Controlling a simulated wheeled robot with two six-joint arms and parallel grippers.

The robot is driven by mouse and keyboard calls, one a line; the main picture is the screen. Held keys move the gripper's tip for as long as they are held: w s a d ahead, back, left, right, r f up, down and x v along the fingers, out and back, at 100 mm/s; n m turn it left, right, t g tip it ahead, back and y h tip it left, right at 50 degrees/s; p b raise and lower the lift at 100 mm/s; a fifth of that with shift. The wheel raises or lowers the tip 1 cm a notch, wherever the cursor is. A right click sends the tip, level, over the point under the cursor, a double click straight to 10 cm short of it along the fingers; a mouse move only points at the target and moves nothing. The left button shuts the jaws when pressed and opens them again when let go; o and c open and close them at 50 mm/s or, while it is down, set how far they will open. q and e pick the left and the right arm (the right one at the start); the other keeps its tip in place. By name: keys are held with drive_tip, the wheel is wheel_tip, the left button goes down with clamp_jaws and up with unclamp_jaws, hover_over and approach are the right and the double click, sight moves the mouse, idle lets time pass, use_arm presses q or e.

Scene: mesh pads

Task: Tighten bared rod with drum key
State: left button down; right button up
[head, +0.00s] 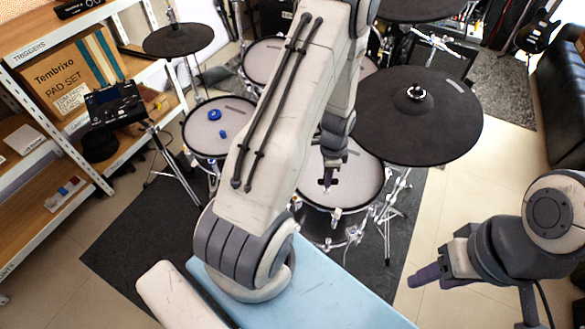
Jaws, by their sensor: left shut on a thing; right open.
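My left arm reaches across the middle of the head view. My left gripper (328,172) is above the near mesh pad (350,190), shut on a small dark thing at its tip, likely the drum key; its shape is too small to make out. The near pad has a pale head, a dark rim and silver lugs and rods (337,212) along its front side. I cannot tell which rod is bared.
A black cymbal pad (440,120) overhangs the right side. Another mesh pad (205,138) with a blue disc (214,114) and smaller blue piece stands left. A drum module (115,105) and shelves (25,140) are further left. Floor (460,215) is free at right.

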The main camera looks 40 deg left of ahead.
use_arm(q)
drive_tip(key=s+a+f+m+p, duration=0.1)
drive_tip(key=s+a+f+m, duration=0.1)
drive_tip(key=a+m, duration=0.7)
drive_tip(key=shift+s+a+f+m+p, duration=0.35)
drive_tip(key=shift+s+f+m, duration=0.1)
drive_tip(key=shift+m, duration=1.05)
drive_tip(key=shift+r, duration=0.1)
drive_tip(key=shift+f+b, duration=1.5)
drive_tip(key=shift+f, duration=2)
